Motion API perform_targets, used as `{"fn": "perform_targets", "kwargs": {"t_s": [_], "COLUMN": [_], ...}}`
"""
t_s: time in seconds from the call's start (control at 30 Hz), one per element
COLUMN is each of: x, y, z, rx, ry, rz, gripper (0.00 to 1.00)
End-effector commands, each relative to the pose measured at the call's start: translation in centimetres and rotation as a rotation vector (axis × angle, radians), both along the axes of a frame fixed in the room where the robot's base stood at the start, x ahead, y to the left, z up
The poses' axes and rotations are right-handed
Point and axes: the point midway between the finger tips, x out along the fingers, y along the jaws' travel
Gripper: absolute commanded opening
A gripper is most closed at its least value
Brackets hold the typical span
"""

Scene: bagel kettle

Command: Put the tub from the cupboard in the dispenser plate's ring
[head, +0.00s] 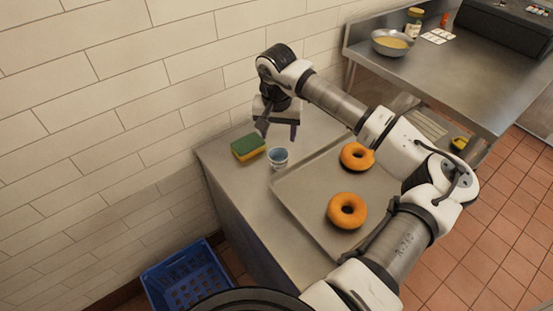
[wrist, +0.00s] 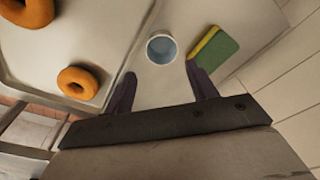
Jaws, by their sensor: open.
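A small round white tub (head: 278,158) with a blue inside stands upright on the steel counter, between the sponge and the baking tray. It also shows in the wrist view (wrist: 161,49), just beyond the fingertips and roughly centred between them. My gripper (head: 278,132) is open and empty, pointing down above the counter near the tub. In the wrist view its two dark fingers (wrist: 160,73) are spread apart, with nothing between them. I cannot make out a cupboard or a dispenser plate with a ring in either view.
A green and yellow sponge (head: 248,147) lies left of the tub. A tray (head: 300,195) with two orange bagels (head: 347,210) lies to the right. A blue crate (head: 188,279) stands on the floor. A second counter (head: 430,75) holds a bowl (head: 392,42).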

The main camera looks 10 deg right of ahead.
Motion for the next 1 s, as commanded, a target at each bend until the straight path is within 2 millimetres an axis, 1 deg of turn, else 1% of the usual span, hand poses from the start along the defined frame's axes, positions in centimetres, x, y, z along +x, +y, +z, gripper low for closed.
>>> {"fn": "perform_targets", "kwargs": {"t_s": [0.1,0.2,0.3,0.57,0.8,0.9,1.0], "x": [0.2,0.5,0.6,1.0,1.7,1.8,1.8], "y": [0.0,0.0,-0.1,-0.2,-0.5,-0.6,-0.6], "z": [-2.3,-4.1,-5.3,-6.9,-10.0,-10.8,-11.1], "rx": [0.007,0.006,0.006,0.008,0.008,0.007,0.004], "ry": [0.004,0.002,0.000,0.001,0.001,0.000,-0.001], "rz": [0.000,0.001,0.001,0.000,0.000,0.001,0.001], "gripper": [0.57,0.57,0.57,0.57,0.57,0.57,0.57]}}
